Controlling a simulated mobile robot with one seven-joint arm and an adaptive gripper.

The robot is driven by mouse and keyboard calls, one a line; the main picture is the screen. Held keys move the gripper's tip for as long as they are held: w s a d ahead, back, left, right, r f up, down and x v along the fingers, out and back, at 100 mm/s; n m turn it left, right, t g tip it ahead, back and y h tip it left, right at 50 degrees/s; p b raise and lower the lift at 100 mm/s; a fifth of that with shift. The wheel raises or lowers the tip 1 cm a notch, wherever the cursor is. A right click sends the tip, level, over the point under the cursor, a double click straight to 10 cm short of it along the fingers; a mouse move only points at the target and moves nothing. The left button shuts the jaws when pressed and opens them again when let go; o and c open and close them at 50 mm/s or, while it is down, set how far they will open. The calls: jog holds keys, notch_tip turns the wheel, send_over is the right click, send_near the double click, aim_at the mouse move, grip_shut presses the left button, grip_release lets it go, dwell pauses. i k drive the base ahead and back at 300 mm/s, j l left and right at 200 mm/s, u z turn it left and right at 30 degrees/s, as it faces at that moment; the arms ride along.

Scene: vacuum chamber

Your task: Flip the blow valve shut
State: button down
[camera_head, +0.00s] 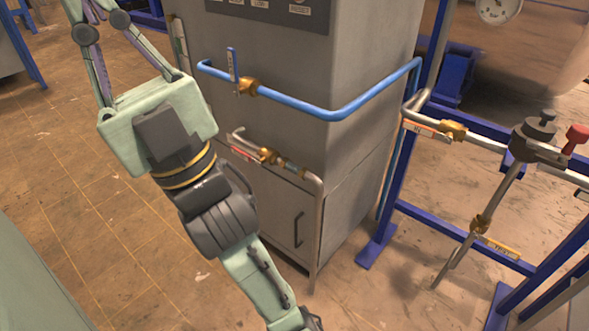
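Several valves show in the head view, and I cannot read which is the blow valve. One brass valve (246,87) sits on the blue pipe across the grey cabinet; its blue lever (233,65) stands upright, across the pipe. Below it, a second brass valve (268,156) has a red-labelled lever (242,153) lying roughly along its pipe. At the right, a third brass valve (453,130) has an orange-labelled lever (418,127) along its pipe. My gripper (84,8) is at the upper left, away from all valves.
The grey cabinet (360,60) stands in the middle. A blue frame (430,222) at the right carries pipes, a brass valve with a yellow-labelled lever (497,247), a clamp with red and black knobs (545,140) and a gauge (497,8). Tiled floor at left is open.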

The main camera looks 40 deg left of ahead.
aim_at(245, 157)
jog(key=u, duration=1.3)
jog(key=i+j+u, duration=0.3)
jog(key=i+j, duration=0.25)
